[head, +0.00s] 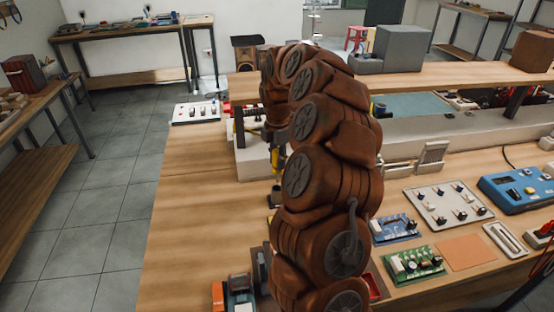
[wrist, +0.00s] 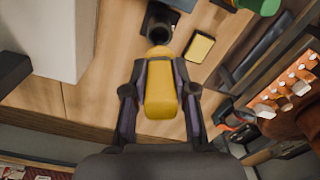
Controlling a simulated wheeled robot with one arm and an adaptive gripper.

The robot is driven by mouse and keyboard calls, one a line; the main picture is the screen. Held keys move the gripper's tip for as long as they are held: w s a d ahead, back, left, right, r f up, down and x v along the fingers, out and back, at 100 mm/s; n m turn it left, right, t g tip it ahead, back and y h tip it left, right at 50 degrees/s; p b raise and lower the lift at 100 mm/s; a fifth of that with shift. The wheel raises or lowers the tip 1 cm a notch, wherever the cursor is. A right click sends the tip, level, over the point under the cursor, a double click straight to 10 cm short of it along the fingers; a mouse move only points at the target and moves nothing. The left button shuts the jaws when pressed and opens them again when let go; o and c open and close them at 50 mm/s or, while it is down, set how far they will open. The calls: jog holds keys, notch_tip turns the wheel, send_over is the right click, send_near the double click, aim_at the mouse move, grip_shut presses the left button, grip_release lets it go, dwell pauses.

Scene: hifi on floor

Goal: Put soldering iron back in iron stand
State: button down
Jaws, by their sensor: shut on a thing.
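My gripper (wrist: 160,92) is shut on the soldering iron, gripping its yellow handle (wrist: 160,88) from both sides. The handle's far end points at the dark round mouth of the iron stand (wrist: 158,25), just beyond it in the wrist view. The iron's tip is not visible, and I cannot tell whether it is inside the stand. In the head view the yellow handle (head: 276,165) hangs roughly upright beside my arm, above a small dark piece (head: 274,197) on the bench that looks like the stand. My arm hides part of this area.
A yellow sponge (wrist: 201,47) lies beside the stand. A pale block (wrist: 55,35) stands left in the wrist view. Circuit boards (head: 413,263) and a blue instrument (head: 518,190) lie to the right on the bench. The bench's left part (head: 200,190) is clear.

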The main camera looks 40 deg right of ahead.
aim_at(277, 181)
jog(key=shift+f+b, duration=1.2)
jog(key=shift+f, duration=2.25)
jog(key=shift+c, duration=1.4)
grip_release()
jog(key=shift+r+p, duration=1.35)
jog(key=shift+r, duration=2.2)
